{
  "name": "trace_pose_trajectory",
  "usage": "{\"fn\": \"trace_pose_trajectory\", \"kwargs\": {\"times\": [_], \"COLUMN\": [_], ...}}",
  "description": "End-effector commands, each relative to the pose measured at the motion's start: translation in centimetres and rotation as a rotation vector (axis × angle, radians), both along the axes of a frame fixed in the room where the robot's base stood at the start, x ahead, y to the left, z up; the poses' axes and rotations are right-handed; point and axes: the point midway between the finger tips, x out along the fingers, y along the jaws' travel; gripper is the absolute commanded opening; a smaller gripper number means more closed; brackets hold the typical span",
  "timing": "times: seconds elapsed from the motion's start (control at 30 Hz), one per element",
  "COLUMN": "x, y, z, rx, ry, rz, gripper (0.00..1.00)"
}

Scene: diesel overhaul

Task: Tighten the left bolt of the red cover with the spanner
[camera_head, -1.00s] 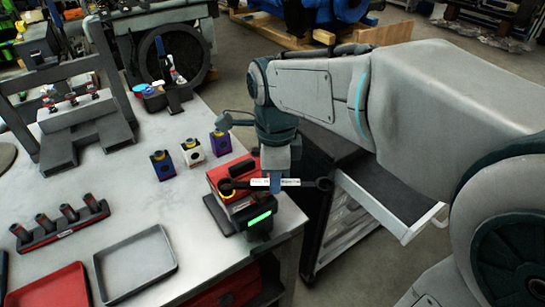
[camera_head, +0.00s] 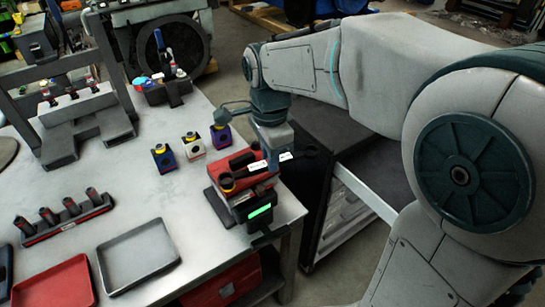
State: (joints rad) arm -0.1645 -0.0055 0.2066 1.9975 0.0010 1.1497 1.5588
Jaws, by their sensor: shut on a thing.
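The red cover (camera_head: 254,181) sits on a dark fixture with a lit green display (camera_head: 260,211) near the table's right corner. My gripper (camera_head: 272,146) points down just behind and right of the cover, shut on the dark spanner (camera_head: 242,160) with white labels. The spanner's left end is over the back of the cover, away from the left bolt; its right end reaches past the table edge. My gripper's fingertips and any right bolt are not clear.
Small blue, white and purple blocks (camera_head: 194,145) stand left of the cover. A socket rack (camera_head: 64,222), a grey tray (camera_head: 137,257) and a red tray (camera_head: 55,285) lie at the front left. A dark drawer cabinet (camera_head: 345,215) stands right of the table.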

Motion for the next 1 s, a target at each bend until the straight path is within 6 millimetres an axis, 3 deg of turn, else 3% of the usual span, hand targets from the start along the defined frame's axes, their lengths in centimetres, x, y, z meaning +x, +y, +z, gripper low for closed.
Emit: {"fn": "trace_pose_trajectory", "kwargs": {"times": [0.23, 1.0], "x": [1.6, 1.6], "y": [0.7, 0.7], "z": [0.1, -1.6], "rx": [0.001, 0.000], "ry": [-0.001, -0.001], "rz": [0.168, 0.168], "gripper": [0.00, 0.00]}}
